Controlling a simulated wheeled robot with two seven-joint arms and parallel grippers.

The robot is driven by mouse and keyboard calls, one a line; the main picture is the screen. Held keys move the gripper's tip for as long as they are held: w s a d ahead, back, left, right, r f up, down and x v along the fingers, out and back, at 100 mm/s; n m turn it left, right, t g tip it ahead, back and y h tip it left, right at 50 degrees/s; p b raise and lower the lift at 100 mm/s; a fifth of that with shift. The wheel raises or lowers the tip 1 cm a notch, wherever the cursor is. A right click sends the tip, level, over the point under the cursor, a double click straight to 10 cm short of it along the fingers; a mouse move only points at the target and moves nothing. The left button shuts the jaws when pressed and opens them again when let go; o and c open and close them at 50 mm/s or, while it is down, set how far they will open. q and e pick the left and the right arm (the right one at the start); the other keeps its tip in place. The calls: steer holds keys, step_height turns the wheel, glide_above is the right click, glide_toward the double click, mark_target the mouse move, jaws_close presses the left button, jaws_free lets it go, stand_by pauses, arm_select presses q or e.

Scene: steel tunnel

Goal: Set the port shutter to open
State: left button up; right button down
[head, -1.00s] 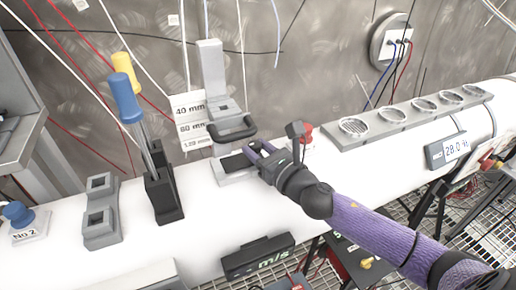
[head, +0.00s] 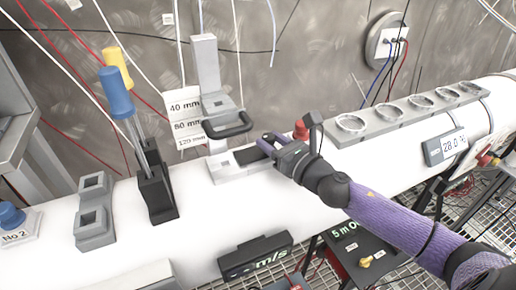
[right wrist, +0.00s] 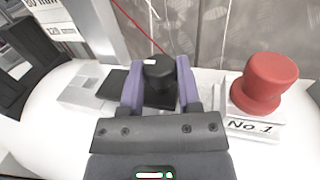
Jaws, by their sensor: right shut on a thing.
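The port shutter appears as a low pale frame (head: 222,172) with a dark sliding panel (head: 248,156), on the white duct in the head view. My right gripper (head: 268,144) is at the panel's right end. In the right wrist view, my right gripper (right wrist: 160,85) is shut on a black knob (right wrist: 158,70), one purple finger on each side. The pale frame (right wrist: 82,98) shows left of the fingers there. The knob is mostly hidden by the gripper in the head view. My left gripper is out of view.
A red button (right wrist: 268,80) on a "No 1" base stands close right of my right gripper. Behind the frame is an upright slide with a black handle (head: 228,125) and millimetre labels (head: 186,124). A row of round vents (head: 410,112) lies farther right.

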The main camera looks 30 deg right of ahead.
steer(key=shift+d, duration=0.1)
steer(key=c, duration=0.7)
jaws_free()
steer(key=o, duration=0.4)
steer(key=shift+d, duration=0.25)
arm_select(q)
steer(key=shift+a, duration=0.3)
arm_select(e)
steer(key=shift+a, duration=0.1)
steer(key=shift+s, duration=0.2)
steer(key=v, duration=0.9)
steer(key=shift+b, duration=0.3)
steer(key=shift+s, duration=0.25)
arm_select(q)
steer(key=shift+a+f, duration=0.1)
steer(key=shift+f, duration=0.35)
